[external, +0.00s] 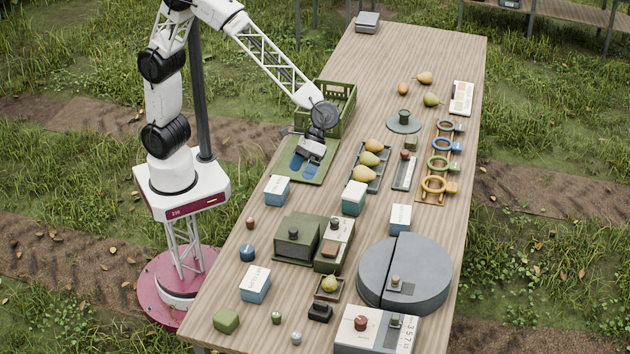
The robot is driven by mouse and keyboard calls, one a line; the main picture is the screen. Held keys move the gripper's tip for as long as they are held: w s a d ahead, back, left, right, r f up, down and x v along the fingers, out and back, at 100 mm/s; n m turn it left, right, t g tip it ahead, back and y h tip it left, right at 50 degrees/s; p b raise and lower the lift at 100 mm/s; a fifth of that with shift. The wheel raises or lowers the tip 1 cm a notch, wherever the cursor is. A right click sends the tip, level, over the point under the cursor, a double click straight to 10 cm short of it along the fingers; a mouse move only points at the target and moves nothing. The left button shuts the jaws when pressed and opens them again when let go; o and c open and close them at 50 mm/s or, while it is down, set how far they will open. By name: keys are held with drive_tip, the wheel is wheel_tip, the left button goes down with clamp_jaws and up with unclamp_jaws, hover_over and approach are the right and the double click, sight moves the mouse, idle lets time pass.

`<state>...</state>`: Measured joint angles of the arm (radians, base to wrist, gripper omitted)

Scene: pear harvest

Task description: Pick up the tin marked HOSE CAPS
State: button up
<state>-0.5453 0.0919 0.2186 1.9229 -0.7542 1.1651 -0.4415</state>
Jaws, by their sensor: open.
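Several box-shaped tins with pale lids stand on the table in the external view: a blue-sided tin (277,191), a teal-sided tin (354,199), another blue-sided tin (400,220) and one nearer the front (255,285). Their lid markings are too small to read, so I cannot tell which is marked HOSE CAPS.
A green crate (346,121) stands behind my gripper. A grey tray (383,178) of pears lies to its right. A green box (298,238) and a large grey round block (431,270) stand farther forward. Rings (433,185) line the right side. The far table is mostly clear.

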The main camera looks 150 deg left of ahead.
drive_tip(key=w+a+f+n+t, duration=0.1)
drive_tip(key=w+a+f+n, duration=0.15)
drive_tip(key=a, duration=0.35)
drive_tip(key=w+a+f+n+t+h, duration=0.1)
drive_tip(key=a+f, duration=0.2)
drive_tip(key=a, duration=0.3)
drive_tip(key=w+a+f+n+t, duration=0.1)
drive_tip(key=w+a+f+n, duration=0.15)
drive_tip(key=a, duration=0.35)
drive_tip(key=n+t, duration=0.4)
drive_tip(key=n, duration=0.2)
approach(402, 208)
drive_tip(key=x, duration=0.3)
drive_tip(key=shift+w+f, duration=0.15)
drive_tip(key=shift+w+d, duration=0.1)
drive_tip(key=shift+x, duration=1.25)
drive_tip(key=shift+x, duration=2.6)
drive_tip(key=shift+d, duration=0.1)
